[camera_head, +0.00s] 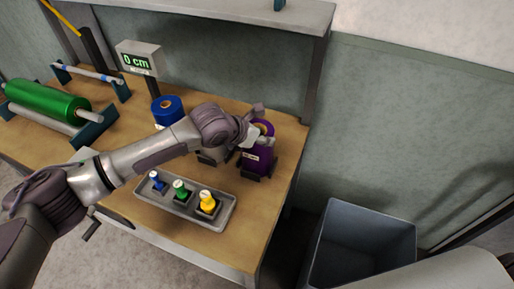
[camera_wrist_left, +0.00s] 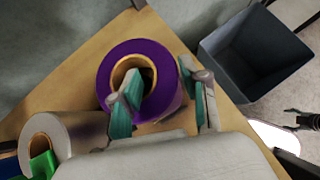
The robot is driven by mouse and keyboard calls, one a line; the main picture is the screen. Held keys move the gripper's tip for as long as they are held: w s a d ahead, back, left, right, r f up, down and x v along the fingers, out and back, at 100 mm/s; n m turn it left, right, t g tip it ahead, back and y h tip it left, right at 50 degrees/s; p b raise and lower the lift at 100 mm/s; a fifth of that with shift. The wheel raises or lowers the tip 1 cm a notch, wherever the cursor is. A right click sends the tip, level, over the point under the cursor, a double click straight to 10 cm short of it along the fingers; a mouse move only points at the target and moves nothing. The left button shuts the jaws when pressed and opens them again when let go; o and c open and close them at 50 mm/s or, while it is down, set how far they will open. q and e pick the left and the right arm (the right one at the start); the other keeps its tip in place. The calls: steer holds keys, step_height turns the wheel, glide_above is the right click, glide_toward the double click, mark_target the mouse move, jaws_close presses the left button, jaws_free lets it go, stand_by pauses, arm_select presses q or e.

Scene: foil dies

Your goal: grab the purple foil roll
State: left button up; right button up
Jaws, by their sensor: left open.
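The purple foil roll (camera_head: 261,160) stands upright near the right end of the wooden workbench, partly covered by my left gripper in the head view. In the left wrist view the purple roll (camera_wrist_left: 106,77) shows its round top and tan core. My left gripper (camera_head: 254,129) is open above it. In the wrist view the left gripper (camera_wrist_left: 160,76) has one finger over the core opening and the other just outside the roll's right edge. I cannot tell how deep the fingertips reach.
A silver roll (camera_wrist_left: 75,128) stands beside the purple one, and a blue roll (camera_head: 168,108) farther left. A tray (camera_head: 222,215) holds blue, green and yellow pieces. A large green roll (camera_head: 45,102) lies left, near a "0 cm" display (camera_head: 138,61). A grey bin (camera_head: 362,222) stands right.

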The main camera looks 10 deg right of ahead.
arm_select(q)
steer(key=shift+w+d+f, duration=0.25)
steer(key=shift+d+f, duration=0.15)
steer(key=shift+f, duration=0.05)
steer(key=shift+a, duration=0.1)
steer(key=shift+c, duration=0.9)
jaws_close()
steer(key=shift+r, duration=0.15)
